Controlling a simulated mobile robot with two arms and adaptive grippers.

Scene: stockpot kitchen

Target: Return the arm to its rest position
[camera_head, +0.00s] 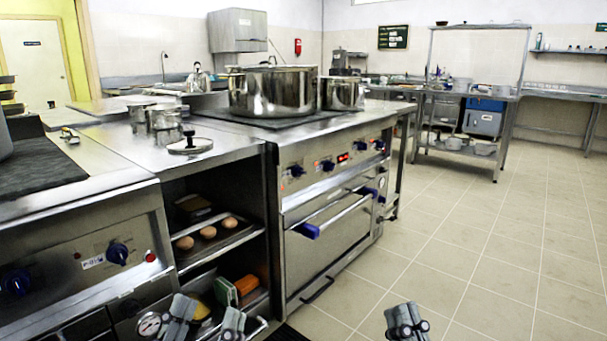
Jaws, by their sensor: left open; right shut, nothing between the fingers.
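My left gripper (206,318) shows at the bottom of the head view, left of centre. Its two fingers are apart, with nothing seen between them. It is in front of the lower shelves of the open cabinet. My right gripper (406,321) shows at the bottom edge, right of centre, over the tiled floor. Its fingers are together and it holds nothing. The arms behind both grippers are mostly out of frame.
A large stockpot (272,91) and a smaller pot (342,93) stand on the stove (325,170). A lid (190,144) lies on the counter. Round brown items (208,232) sit on a cabinet shelf (215,247). The tiled floor (480,250) at right is clear.

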